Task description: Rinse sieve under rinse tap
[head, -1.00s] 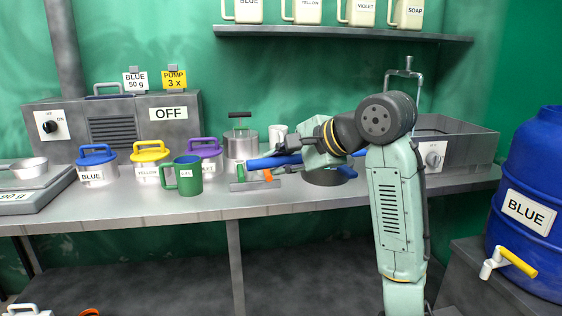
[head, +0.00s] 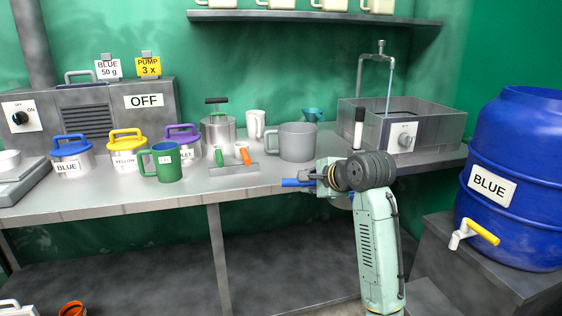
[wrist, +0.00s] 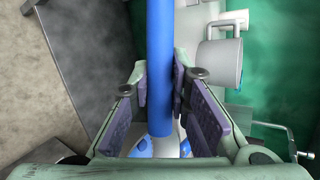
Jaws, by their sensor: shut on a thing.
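My gripper (head: 318,182) is at the counter's front edge in the head view, shut on the blue handle of the sieve (head: 295,182). In the wrist view the blue handle (wrist: 160,50) runs upright between the pads of my gripper (wrist: 172,88). The sieve's bowl is not clearly seen; my arm hides that area in the head view. The rinse tap (head: 380,56) rises behind the grey sink (head: 436,122), to the right of and beyond my gripper. A thin pale streak, which looks like running water, falls from its spout into the sink.
A black-and-white marker-like object (head: 359,128) stands upright left of the sink knob (head: 404,140). A blue barrel (head: 520,170) is at right. A tool rack (head: 233,168), a green mug (head: 167,163) and lidded pots are left.

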